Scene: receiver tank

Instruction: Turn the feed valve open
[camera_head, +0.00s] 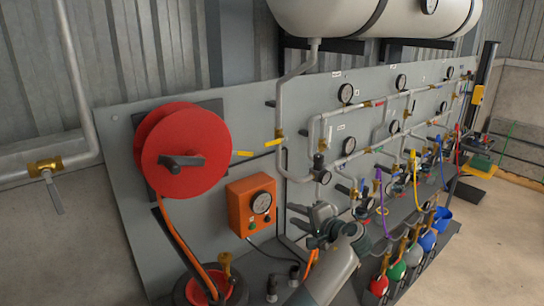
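I cannot tell for certain which valve is the feed valve. A valve with a yellow lever (273,142) sits on the grey pipe coming down from the tank; its lever lies roughly level, pointing left. A brass valve (45,167) with a grey lever hanging down is on the wall pipe at far left. My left gripper (318,216) is at the lower middle, in front of the panel, right of the orange gauge box and below the yellow-lever valve. It appears apart from both valves. My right gripper is not in view.
A red hose reel (184,152) and an orange gauge box (253,204) stick out from the grey panel (130,130). A white tank (372,14) hangs above. Pipes, gauges and coloured hoses crowd the right half. Several coloured bottles stand at lower right.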

